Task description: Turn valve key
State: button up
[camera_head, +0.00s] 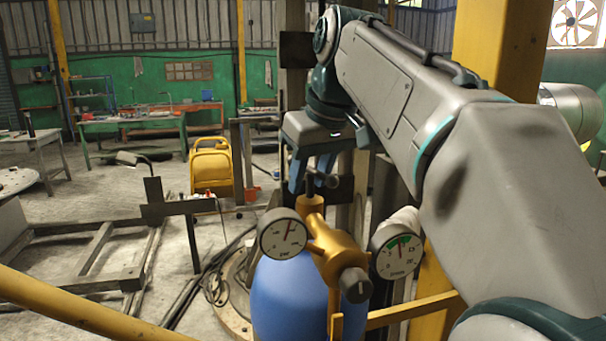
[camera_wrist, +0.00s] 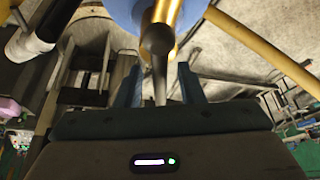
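The valve key (camera_head: 320,181) is a small dark handle on top of the brass valve (camera_head: 336,247), which sits on a blue cylinder (camera_head: 287,298). My gripper (camera_head: 309,178) points down over the key, with its blue fingers close around the key's top. In the wrist view, my gripper (camera_wrist: 161,82) is open. The dark stem of the key (camera_wrist: 159,80) lies between the two fingers, with a visible gap on each side. Part of the key is hidden by the fingers in the head view.
Two round gauges, left (camera_head: 284,234) and right (camera_head: 397,251), flank the valve. A yellow rail (camera_head: 80,312) crosses the front left, and a yellow column (camera_head: 497,50) stands at right. A yellow cart (camera_head: 211,168) and benches are farther back.

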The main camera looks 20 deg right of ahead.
jog(key=p+v, duration=0.2)
jog(key=v, duration=1.1)
jog(key=shift+r, duration=0.4)
jog(key=shift+d, duration=0.1)
